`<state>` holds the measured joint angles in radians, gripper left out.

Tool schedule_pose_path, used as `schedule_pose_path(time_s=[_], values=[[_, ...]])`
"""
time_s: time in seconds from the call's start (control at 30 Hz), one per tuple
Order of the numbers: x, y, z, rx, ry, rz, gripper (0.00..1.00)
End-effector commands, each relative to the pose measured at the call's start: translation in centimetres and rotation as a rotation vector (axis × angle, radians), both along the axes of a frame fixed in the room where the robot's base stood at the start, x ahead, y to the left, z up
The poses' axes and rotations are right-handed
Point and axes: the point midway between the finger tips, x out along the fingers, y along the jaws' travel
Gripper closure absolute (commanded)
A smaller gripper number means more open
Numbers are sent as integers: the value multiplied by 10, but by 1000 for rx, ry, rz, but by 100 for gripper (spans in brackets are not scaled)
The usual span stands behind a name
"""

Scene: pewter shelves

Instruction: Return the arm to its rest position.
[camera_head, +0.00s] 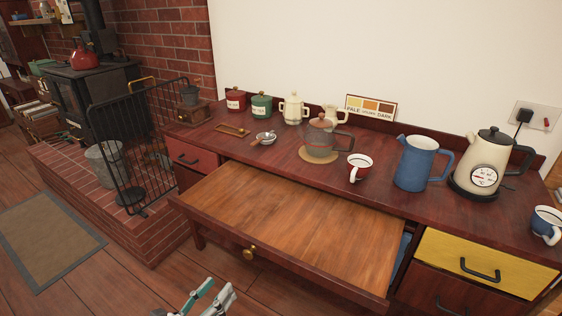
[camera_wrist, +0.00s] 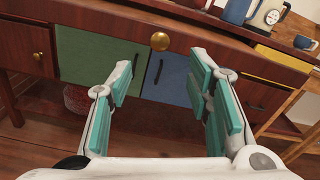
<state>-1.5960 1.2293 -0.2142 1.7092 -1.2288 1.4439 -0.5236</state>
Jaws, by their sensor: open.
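My gripper (camera_wrist: 160,97) is open and empty in the wrist view, its teal-padded fingers spread apart. It faces the front of the wooden sideboard, below the brass knob (camera_wrist: 159,41) of a drawer. In the head view only the gripper's tip (camera_head: 207,299) shows at the bottom edge, in front of the pulled-out drawer (camera_head: 290,218) and apart from it. Most of my arm is out of view.
The wide drawer sticks out from the sideboard (camera_head: 225,147) toward me. On top stand a glass pot (camera_head: 320,145), a red mug (camera_head: 359,168), a blue jug (camera_head: 415,165) and a kettle (camera_head: 485,165). A fire screen (camera_head: 140,140) stands left. Floor at lower left is clear.

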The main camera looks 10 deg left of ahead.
Motion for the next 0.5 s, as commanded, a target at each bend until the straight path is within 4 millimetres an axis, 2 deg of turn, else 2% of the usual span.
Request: schedule_pose_path(time_s=[0.17, 0.3, 0.5], values=[[19, -23, 27, 87, 26, -114, 54], [43, -68, 68, 246, 67, -312, 54], [63, -143, 124, 507, 101, -612, 54]])
